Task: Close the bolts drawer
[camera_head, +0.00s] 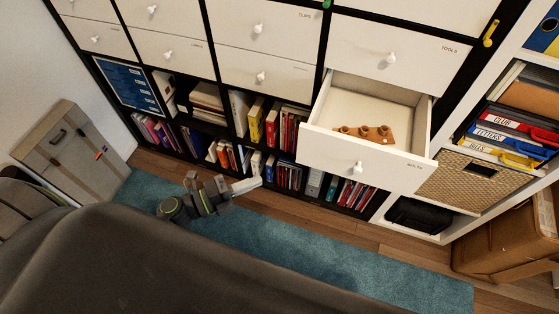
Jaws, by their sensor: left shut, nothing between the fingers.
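The white bolts drawer (330,152) is pulled out from the shelf unit, below the tools drawer. Its front carries a white knob (357,168) and a label that reads BOLTS. A small orange-brown block with pegs (365,134) lies inside it. My left gripper (257,183) is shut and empty. It shows to the left of the drawer front in the picture, apart from it, in front of the lower book shelves. My right gripper is not in view.
The tools drawer (375,55) above is shut, as are the clips drawer (262,25) and its neighbours. Books fill the cubbies below. A blue rug (330,240) covers the floor in front. A woven basket (455,187) stands right of the drawer, and a grey case (75,150) stands left.

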